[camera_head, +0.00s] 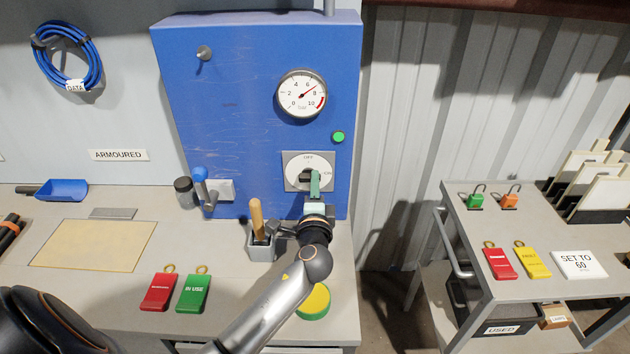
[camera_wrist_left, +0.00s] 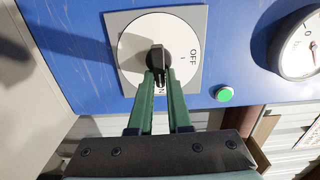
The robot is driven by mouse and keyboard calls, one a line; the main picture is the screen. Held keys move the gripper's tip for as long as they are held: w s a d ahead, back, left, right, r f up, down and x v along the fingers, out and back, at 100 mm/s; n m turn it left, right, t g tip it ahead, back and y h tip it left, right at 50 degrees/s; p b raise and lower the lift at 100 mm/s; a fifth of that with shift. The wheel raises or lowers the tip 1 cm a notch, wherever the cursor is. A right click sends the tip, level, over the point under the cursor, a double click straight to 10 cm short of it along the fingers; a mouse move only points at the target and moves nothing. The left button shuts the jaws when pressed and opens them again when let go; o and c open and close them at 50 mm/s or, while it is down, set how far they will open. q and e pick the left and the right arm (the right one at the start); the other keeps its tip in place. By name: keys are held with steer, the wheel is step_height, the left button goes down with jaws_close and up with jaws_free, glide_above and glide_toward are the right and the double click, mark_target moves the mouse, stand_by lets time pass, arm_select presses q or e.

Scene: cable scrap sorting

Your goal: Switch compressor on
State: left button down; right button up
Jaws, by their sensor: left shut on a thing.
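The blue compressor panel (camera_head: 250,120) carries a rotary switch (camera_head: 292,172) with a white round dial, a grey square plate and a black knob (camera_head: 305,178). OFF is at the dial's top and ON at its right. My left gripper (camera_head: 314,180) has its green fingers shut on the black knob. In the left wrist view the knob (camera_wrist_left: 157,58) sits between the fingertips (camera_wrist_left: 160,78), its handle pointing toward the ON mark, which the fingers partly cover. A green round lamp or button (camera_head: 338,137) is above right of the switch. My right gripper is not in view.
A pressure gauge (camera_head: 302,94) above the switch reads about 7. A grey holder (camera_head: 262,246) with a wooden-handled tool stands close left of my left wrist. Red (camera_head: 159,291) and green (camera_head: 193,292) tags lie on the bench. A side table (camera_head: 540,215) stands at right.

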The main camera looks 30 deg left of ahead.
arm_select(q)
steer(key=shift+m, duration=0.3)
steer(key=c, duration=0.9)
jaws_free()
steer(key=shift+o, duration=0.2)
steer(key=v, duration=1.2)
steer(key=shift+s, duration=0.25)
